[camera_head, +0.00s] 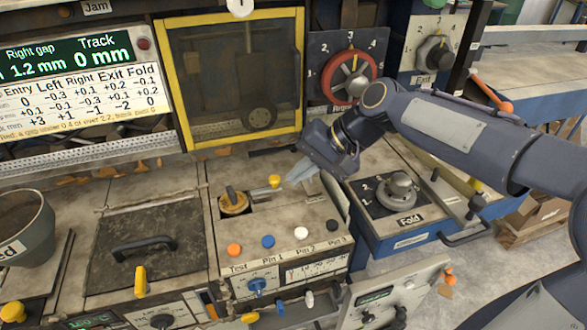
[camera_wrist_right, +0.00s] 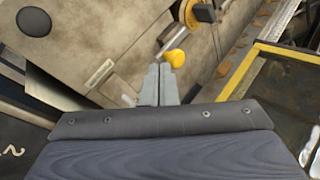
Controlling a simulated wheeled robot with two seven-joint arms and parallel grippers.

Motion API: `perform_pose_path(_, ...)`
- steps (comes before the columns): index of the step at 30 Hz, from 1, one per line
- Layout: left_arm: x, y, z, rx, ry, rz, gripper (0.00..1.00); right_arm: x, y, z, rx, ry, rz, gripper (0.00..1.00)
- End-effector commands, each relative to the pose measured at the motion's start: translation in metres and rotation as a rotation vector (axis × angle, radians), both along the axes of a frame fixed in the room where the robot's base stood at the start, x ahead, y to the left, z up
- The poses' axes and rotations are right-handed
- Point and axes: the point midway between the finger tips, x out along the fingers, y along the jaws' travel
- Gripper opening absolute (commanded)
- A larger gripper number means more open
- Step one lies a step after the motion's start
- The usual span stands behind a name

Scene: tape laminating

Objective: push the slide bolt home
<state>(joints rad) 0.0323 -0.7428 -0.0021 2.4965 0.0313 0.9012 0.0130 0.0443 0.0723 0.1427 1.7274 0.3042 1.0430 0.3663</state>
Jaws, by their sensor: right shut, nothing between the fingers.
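The slide bolt shows as a short metal rod with a yellow knob (camera_head: 274,181) on the worn panel top, right of a round brass fitting (camera_head: 234,201). In the right wrist view the yellow knob (camera_wrist_right: 175,58) is just beyond my fingertips, with the rod running up from it towards the brass fitting (camera_wrist_right: 203,11). My right gripper (camera_head: 289,183) is shut and empty, its grey fingers pressed together just right of the knob. In the wrist view the fingertips (camera_wrist_right: 159,68) are very close to the knob; I cannot tell whether they touch. My left gripper is not in view.
Several coloured buttons, including a blue one (camera_head: 268,241), line the panel's front. A yellow-framed window (camera_head: 188,141) stands behind, with a red dial (camera_head: 349,76) to its right. A fold knob (camera_head: 398,190) sits further right. A lid with a black handle (camera_head: 145,246) lies left.

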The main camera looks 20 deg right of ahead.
Motion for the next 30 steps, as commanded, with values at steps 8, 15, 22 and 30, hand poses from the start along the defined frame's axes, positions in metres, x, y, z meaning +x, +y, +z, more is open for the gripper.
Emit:
perform_pose_path(8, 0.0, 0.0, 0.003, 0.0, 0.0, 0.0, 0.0, 0.005, 0.012, -0.003, 0.0, 0.0, -0.001, 0.0)
perform_pose_path(15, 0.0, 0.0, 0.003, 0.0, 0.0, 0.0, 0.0, 0.005, 0.012, -0.003, 0.0, 0.0, -0.001, 0.0)
perform_pose_path(22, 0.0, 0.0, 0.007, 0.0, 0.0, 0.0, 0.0, 0.004, 0.035, -0.002, -0.001, 0.0, 0.004, 0.0)
perform_pose_path(30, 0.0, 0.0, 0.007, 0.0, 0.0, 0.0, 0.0, 0.004, 0.038, -0.003, 0.001, 0.001, 0.001, 0.0)
